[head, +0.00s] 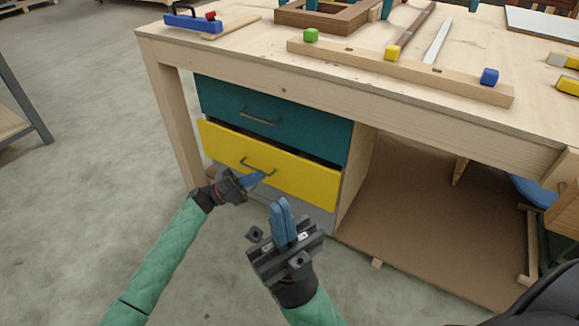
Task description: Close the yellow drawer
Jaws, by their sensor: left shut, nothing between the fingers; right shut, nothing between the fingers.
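The yellow drawer (290,174) sits under the workbench, below a teal drawer (284,122). It stands out a little from the cabinet, with a dark gap along its top edge. Its dark bar handle (258,167) is on the front. My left gripper (257,177) is shut and empty, its blue fingertips at the yellow front just below the handle; I cannot tell if they touch. My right gripper (281,208) is shut and empty, lower and to the right, in front of the drawer's lower part and apart from it as far as I can see.
The wooden workbench (200,60) carries a wooden rail with green, yellow and blue cubes, a blue clamp (192,22) and other tools. A table leg (172,120) stands left of the drawers. A brown lower board (420,220) lies to the right. Grey floor is clear at left.

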